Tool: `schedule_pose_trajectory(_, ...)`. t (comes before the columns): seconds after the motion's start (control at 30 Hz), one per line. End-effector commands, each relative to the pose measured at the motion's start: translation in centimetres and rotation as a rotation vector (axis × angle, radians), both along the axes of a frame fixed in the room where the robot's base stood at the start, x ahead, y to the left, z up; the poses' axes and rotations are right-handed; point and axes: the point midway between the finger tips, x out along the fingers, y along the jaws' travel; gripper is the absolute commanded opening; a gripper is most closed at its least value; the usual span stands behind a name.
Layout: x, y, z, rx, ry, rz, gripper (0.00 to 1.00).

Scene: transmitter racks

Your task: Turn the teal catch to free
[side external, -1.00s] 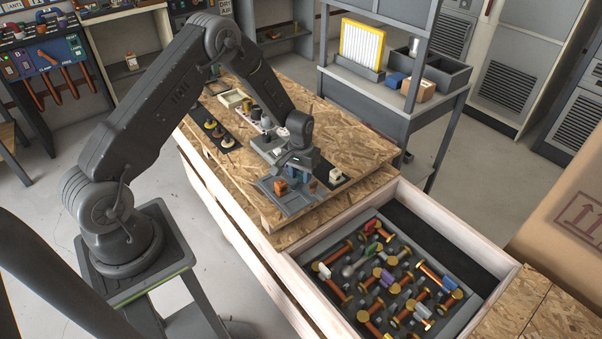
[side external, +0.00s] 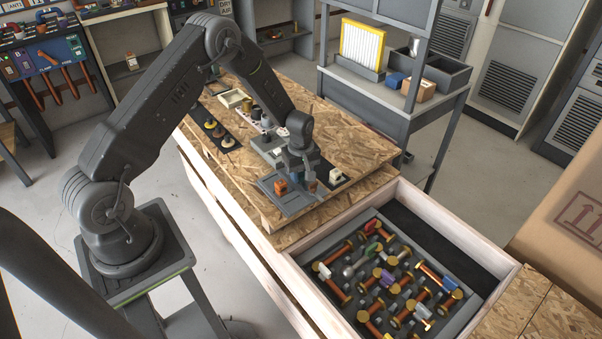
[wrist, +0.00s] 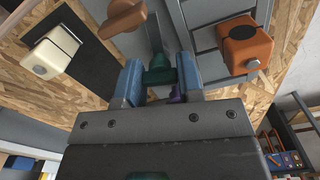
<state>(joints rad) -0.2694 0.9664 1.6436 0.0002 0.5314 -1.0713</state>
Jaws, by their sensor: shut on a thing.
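The teal catch (wrist: 159,75) is between the blue fingers of my gripper (wrist: 160,70) in the wrist view. The fingers are shut on it, one on each side. Parts of the catch are hidden by the fingers and gripper body. In the side external view my gripper (side external: 299,177) is low over the board at the near end of the bench, and the catch itself cannot be made out there. Which way the catch points is hard to tell.
An orange block (wrist: 240,45) is to the right of the fingers, and a brown knob (wrist: 122,17) is to the upper left. A cream block (wrist: 52,52) is farther left. A drawer of copper parts (side external: 410,205) lies nearby.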

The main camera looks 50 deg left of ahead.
Motion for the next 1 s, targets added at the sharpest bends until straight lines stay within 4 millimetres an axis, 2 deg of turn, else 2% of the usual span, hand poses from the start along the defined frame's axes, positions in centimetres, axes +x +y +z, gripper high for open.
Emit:
schedule_pose_trajectory(0.4, -0.04, -0.08, 0.0, -0.001, 0.002, 0.21, 0.1)
schedule_pose_trajectory(1.0, -0.02, -0.1, 0.0, -0.002, 0.001, 0.248, 0.1)
